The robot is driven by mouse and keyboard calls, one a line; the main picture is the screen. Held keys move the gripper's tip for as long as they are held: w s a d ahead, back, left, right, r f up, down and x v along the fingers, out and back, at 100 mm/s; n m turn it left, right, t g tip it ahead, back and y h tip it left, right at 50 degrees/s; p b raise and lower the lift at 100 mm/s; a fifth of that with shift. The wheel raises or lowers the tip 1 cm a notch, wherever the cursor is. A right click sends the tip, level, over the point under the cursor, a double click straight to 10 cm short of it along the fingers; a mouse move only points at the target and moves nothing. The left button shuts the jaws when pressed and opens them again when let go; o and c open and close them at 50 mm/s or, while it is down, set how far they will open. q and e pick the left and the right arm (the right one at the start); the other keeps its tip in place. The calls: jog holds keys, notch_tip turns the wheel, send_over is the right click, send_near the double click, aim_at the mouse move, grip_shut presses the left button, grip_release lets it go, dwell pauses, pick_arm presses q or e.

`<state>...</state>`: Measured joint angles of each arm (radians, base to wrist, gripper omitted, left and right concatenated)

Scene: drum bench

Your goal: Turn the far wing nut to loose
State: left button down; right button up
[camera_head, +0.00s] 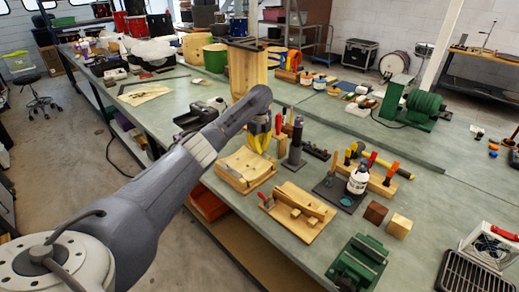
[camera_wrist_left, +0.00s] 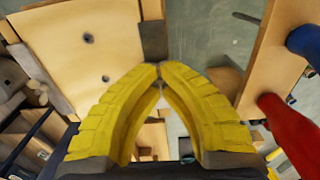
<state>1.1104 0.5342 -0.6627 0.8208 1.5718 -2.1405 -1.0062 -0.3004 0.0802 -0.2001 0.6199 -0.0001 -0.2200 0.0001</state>
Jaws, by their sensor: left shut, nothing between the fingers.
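My left gripper (camera_head: 259,140) has yellow fingers and points down over the back edge of a light wooden fixture (camera_head: 243,173) on the green bench. In the left wrist view its two fingertips (camera_wrist_left: 160,70) meet, with nothing seen between them. Pale wooden plates (camera_wrist_left: 60,45) with small dark round spots lie beneath and to the left of the fingers in that view. I cannot make out a wing nut clearly in either view; the far one may be hidden by the fingers or too small to tell. My right gripper is not in view.
A dark upright cylinder (camera_head: 295,150) stands close right of the gripper. A wooden jig (camera_head: 297,212) and a green vise (camera_head: 357,263) are nearer. A red handle (camera_wrist_left: 290,130) lies close right in the left wrist view.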

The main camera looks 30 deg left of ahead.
pick_arm(q)
jog(key=n, duration=0.9)
jog(key=shift+n, duration=0.4)
jog(key=n, duration=0.4)
jog(key=shift+n, duration=0.3)
jog(key=n, duration=0.4)
jog(key=shift+n, duration=0.3)
jog(key=n, duration=0.9)
jog(key=shift+n, duration=0.4)
jog(key=n, duration=0.4)
jog(key=shift+n, duration=2.3)
